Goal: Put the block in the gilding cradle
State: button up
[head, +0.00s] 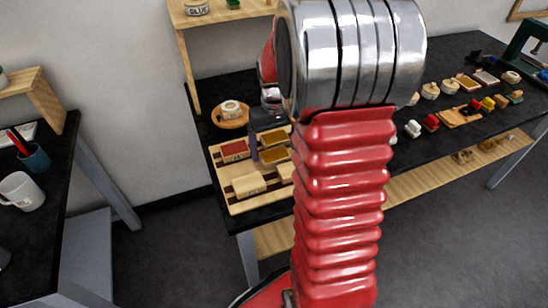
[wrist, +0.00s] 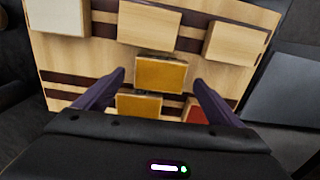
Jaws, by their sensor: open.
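A striped wooden board (head: 218,163) on the dark workbench holds several wooden blocks; I cannot tell which fitting is the gilding cradle. In the wrist view a gold-topped block (wrist: 160,73) shows between the spread fingertips of my gripper (wrist: 161,80). My gripper is open and over the board; its height above that block is unclear. A second gold-topped block (wrist: 138,105) and a red-topped block (wrist: 197,112) show nearer my gripper body, partly hidden. Plain wooden blocks (wrist: 150,23) (wrist: 230,44) lie beyond. In the head view my arm hides the board's right part.
A round wooden dish (head: 230,113) stands behind the board. Farther right on the bench are small jars (head: 430,90), a red-topped block (head: 431,122) and other small items. A side table at left holds a white mug (head: 22,191). A shelf with a glue pot (head: 196,7) stands behind.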

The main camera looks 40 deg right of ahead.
aim_at(275, 155)
jog(key=shift+f, duration=0.8)
jog(key=shift+c, duration=0.4)
jog(key=c, duration=1.2)
notch_tip(275, 155, up, 10)
jog(key=shift+r, duration=0.1)
jog(key=shift+s, duration=0.15)
dwell(0.3)
